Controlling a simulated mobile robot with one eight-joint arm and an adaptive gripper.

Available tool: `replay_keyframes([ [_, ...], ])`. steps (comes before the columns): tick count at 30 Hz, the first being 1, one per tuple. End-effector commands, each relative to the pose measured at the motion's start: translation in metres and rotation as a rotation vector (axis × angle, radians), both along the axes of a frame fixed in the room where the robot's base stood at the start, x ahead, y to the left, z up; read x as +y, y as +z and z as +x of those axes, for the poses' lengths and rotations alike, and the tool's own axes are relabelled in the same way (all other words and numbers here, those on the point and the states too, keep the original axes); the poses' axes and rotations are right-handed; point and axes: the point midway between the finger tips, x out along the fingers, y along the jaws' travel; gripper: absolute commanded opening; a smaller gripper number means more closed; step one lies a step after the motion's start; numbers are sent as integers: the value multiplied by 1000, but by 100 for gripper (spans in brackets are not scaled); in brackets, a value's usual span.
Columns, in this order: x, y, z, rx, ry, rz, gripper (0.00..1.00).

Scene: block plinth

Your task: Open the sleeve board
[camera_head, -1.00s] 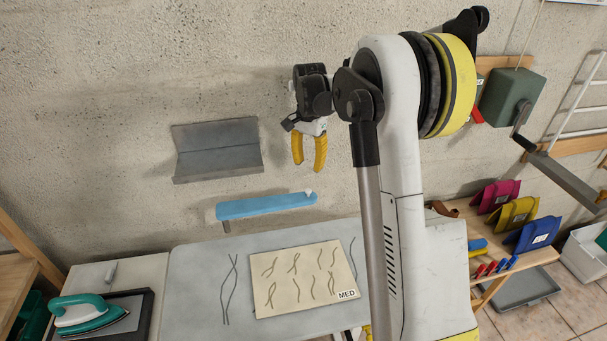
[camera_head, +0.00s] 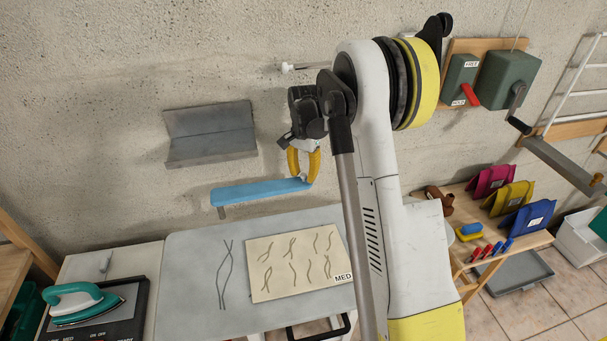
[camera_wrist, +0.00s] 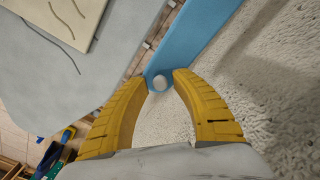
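The sleeve board is a long flat blue board (camera_head: 255,192) at the wall above the grey table, its long side along the wall. In the wrist view the blue board (camera_wrist: 195,35) runs up and away, with a round pale knob (camera_wrist: 160,83) near its closest end. My gripper (camera_head: 304,180) is at the board's right end. In the wrist view the two curved yellow fingertips of my gripper (camera_wrist: 162,76) are drawn close together on either side of the knob. I cannot tell whether they press on it.
A grey metal ledge (camera_head: 211,133) is on the wall above the board. Below are a grey table (camera_head: 200,270) with a marked cream sheet (camera_head: 298,265) and a teal iron (camera_head: 78,302). A wooden bench (camera_head: 510,245) with coloured pouches stands right.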

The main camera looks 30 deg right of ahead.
Motion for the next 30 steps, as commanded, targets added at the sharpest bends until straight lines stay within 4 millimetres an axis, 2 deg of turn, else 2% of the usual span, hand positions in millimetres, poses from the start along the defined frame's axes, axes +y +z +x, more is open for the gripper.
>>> replay_keyframes([
  [1,0,0,0,0,0,0,14],
  [2,0,0,0,0,0,0,5],
  [3,0,0,0,0,0,0,0],
  [14,2,0,-8,0,-29,0,0],
  [17,6,0,-19,0,-67,0,0],
  [23,21,-1,-52,0,-198,0,0],
  [30,55,-1,-102,0,-418,0,0],
])
